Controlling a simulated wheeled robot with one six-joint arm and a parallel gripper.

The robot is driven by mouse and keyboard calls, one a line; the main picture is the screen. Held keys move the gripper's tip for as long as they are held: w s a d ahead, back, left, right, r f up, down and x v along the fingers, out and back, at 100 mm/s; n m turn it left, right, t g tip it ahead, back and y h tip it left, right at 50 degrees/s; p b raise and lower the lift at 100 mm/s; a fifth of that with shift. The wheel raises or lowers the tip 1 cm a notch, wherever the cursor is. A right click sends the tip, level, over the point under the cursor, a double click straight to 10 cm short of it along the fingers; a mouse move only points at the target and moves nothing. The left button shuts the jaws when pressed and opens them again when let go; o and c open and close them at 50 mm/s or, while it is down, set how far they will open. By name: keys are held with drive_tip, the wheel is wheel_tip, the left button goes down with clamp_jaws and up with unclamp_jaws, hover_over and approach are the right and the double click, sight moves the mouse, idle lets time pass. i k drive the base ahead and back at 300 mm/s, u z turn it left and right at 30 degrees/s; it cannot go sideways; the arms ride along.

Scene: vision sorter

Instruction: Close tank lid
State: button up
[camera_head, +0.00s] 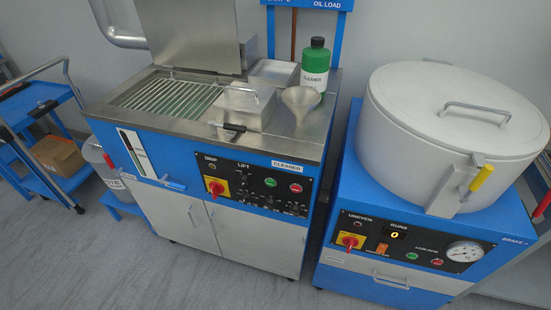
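The steel tank lid (195,35) stands raised at the back of the blue cleaner machine (180,165), its top edge cut off by the frame. Below it the tank opening shows a rack of thin bars (172,97) over greenish liquid. A steel box-shaped basket (243,108) with a wire handle sits at the right of the opening, with a small dark grip (233,128) at its front. My gripper is not in view.
A green and white cleaner bottle (315,65), a steel funnel (300,100) and a shallow tray (273,73) stand on the right of the worktop. A round white drum machine (425,125) with its lid down stands at right. A blue cart (40,105) stands at left.

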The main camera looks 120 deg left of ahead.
sight(195, 34)
drive_tip(key=k, duration=2.85)
drive_tip(key=u, duration=2.1)
drive_tip(key=i, duration=0.6)
drive_tip(key=u, duration=0.55)
